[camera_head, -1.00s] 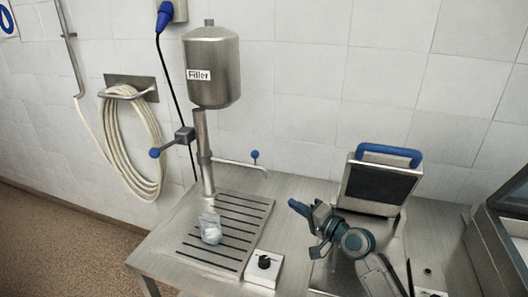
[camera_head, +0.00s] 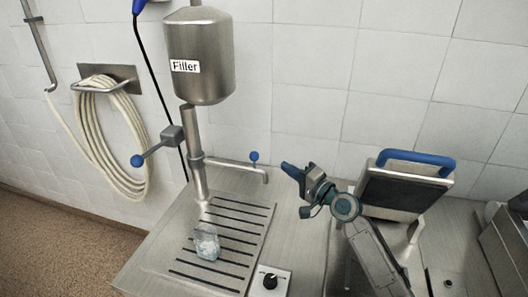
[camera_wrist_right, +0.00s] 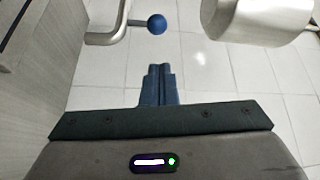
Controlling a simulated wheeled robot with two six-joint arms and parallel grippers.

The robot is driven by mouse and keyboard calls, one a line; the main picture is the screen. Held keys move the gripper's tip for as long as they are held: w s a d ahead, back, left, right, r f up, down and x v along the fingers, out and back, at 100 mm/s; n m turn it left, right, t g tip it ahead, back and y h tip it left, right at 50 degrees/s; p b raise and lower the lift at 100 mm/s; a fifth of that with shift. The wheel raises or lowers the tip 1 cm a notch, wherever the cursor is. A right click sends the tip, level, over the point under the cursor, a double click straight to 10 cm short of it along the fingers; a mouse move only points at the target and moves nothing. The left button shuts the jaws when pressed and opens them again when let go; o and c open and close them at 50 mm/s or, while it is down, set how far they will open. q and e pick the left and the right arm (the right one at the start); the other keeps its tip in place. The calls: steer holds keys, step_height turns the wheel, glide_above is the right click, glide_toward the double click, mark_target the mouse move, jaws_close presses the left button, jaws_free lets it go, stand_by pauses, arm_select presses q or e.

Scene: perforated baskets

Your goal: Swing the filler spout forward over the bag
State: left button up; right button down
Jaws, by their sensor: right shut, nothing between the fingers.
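The filler (camera_head: 200,55) is a steel tank with a "Filler" label above a vertical pipe. Its spout (camera_head: 238,166) is a thin pipe reaching right from the column, with a downturned end and a blue ball knob (camera_head: 254,156) on top. The clear bag (camera_head: 207,242) stands on the slotted drip tray (camera_head: 240,214), in front of the column and apart from the spout end. My right gripper (camera_head: 287,168) is shut and empty, just right of the spout end. In the right wrist view the blue knob (camera_wrist_right: 157,24) is ahead of the shut fingertips (camera_wrist_right: 159,70), not touching. My left gripper is not in view.
A lever with a blue ball (camera_head: 137,161) sticks out left of the column. A control box with a black knob (camera_head: 270,281) sits at the tray's right. A machine with a blue handle (camera_head: 416,158) stands right of my arm. A coiled hose (camera_head: 112,135) hangs on the wall.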

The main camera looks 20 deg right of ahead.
arm_select(q)
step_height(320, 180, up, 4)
steer(key=p, duration=0.3)
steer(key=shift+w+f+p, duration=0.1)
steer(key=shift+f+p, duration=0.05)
steer(key=shift+p, duration=0.2)
arm_select(e)
steer(key=x, duration=1)
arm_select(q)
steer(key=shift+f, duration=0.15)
arm_select(e)
steer(key=shift+w+f, duration=0.1)
steer(key=shift+w, duration=0.05)
